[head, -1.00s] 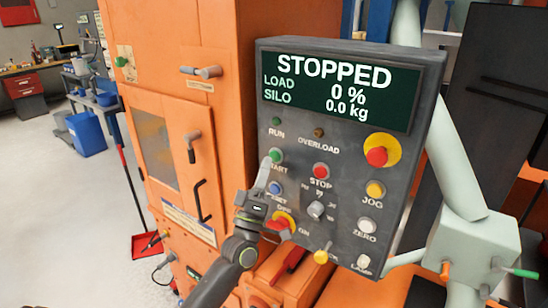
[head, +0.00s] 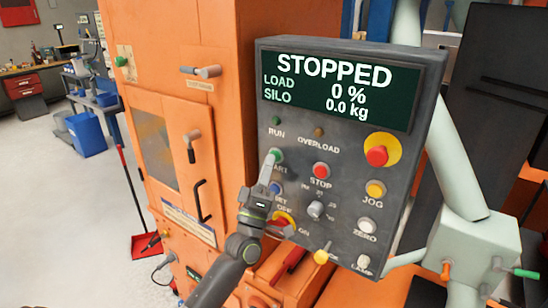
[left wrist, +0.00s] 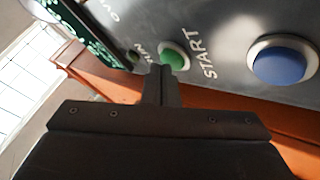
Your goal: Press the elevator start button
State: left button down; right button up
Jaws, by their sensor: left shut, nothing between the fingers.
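The green START button (head: 276,155) is on the grey control panel (head: 338,150), below the RUN lamp (head: 276,121). My left gripper (head: 268,160) is shut and empty, its fingertips at the lower left edge of the START button. In the left wrist view the fingertips (left wrist: 161,72) are just in front of the green button (left wrist: 174,55) and cover part of its rim. I cannot tell whether they touch it. The display (head: 336,88) reads STOPPED, load 0 % and silo 0.0 kg. My right gripper is not in view.
The red STOP button (head: 321,170) is right of START. The blue RESET button (head: 276,188), partly behind my gripper, is below it; it is large in the left wrist view (left wrist: 283,61). A red-yellow emergency button (head: 379,152) is further right. Orange cabinets stand left.

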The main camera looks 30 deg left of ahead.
pick_arm(q)
jog(key=shift+w, duration=0.2)
jog(key=shift+s, duration=0.2)
dwell(0.4)
jog(key=shift+s, duration=0.65)
jog(key=s+p, duration=0.1)
jog(key=s, duration=0.4)
jog(key=shift+a+p, duration=0.2)
jog(key=shift+p, duration=0.15)
dwell(0.5)
